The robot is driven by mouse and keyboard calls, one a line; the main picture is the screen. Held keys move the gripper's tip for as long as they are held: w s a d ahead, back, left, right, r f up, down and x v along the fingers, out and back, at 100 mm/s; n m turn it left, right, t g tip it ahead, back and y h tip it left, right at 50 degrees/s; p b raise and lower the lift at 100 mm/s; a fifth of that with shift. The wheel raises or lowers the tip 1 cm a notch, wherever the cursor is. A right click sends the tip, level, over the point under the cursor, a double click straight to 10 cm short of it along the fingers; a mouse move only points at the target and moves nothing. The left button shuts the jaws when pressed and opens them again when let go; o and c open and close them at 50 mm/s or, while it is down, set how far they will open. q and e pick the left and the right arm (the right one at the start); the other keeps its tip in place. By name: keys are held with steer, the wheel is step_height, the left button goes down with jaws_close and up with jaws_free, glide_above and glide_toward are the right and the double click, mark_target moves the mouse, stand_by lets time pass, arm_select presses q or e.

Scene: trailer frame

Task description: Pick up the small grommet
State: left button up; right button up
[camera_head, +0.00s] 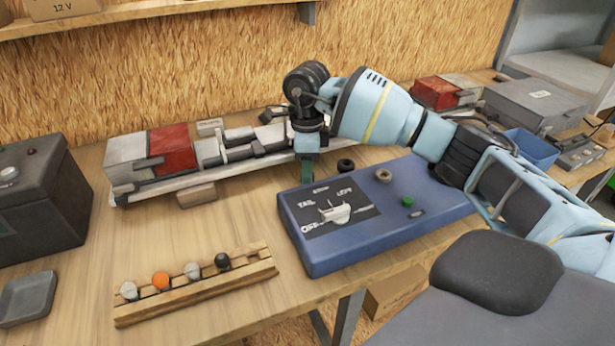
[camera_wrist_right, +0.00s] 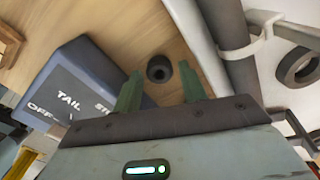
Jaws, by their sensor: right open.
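A small black ring, which looks like the small grommet (camera_head: 346,166), lies on the wooden table just behind the far edge of the blue switch panel (camera_head: 330,255). In the right wrist view the grommet (camera_wrist_right: 159,69) shows beyond and between my green fingertips, with bare wood around it. My right gripper (camera_head: 306,178) points down, left of the grommet in the head view. Its fingers (camera_wrist_right: 159,84) are open with nothing held between them. My left gripper is not in view.
A tan ring (camera_head: 383,175) and a green knob (camera_head: 407,201) are on the blue panel. A long light bar (camera_head: 180,186) with red and white lamps lies behind. A wooden rack (camera_head: 200,288) with several small balls stands front left. Another dark ring (camera_wrist_right: 298,66) shows in the wrist view.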

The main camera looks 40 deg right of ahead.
steer(key=shift+f, duration=0.45)
steer(key=c, duration=0.5)
steer(key=shift+c, duration=0.2)
steer(key=shift+r, duration=0.15)
